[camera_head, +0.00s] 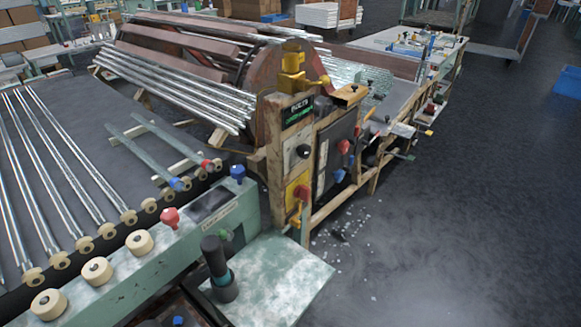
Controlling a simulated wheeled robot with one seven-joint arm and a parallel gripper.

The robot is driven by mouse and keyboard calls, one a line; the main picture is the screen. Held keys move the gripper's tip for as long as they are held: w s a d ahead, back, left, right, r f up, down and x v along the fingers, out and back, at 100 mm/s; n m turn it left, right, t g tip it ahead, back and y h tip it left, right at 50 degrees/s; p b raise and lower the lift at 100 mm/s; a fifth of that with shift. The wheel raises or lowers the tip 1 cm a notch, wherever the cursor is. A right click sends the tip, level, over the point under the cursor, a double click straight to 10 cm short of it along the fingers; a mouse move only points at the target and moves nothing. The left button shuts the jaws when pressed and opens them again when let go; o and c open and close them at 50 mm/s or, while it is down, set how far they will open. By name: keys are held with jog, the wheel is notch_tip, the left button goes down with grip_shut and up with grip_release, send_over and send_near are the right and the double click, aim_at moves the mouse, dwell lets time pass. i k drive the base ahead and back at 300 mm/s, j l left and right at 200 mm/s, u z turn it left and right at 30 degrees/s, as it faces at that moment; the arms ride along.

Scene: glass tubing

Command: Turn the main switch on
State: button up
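A control panel (272,143) stands upright at the machine's near end, in the middle of the view. On it are a black rotary knob on a white plate (303,151) and a red knob on a yellow plate (301,192), lower down. I cannot read a label that tells which is the main switch, nor its position. A small dark display (299,112) with green lit text sits above the knobs.
A green control box (190,247) with cream knobs and a pale green plate (290,277) bearing a black upright cylinder (218,268) stand in front of the panel. Glass tubes (180,88) lie behind. The grey floor (450,220) at right is mostly clear, with scattered shards.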

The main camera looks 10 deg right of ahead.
aim_at(303, 191)
jog(key=i+l, duration=0.15)
jog(key=l, duration=0.2)
jog(key=i+l, duration=0.1)
jog(key=l, duration=0.3)
jog(key=i+l, duration=0.15)
jog(key=l, duration=0.2)
jog(key=i+l, duration=0.15)
jog(key=l, duration=0.2)
jog(key=u, duration=0.05)
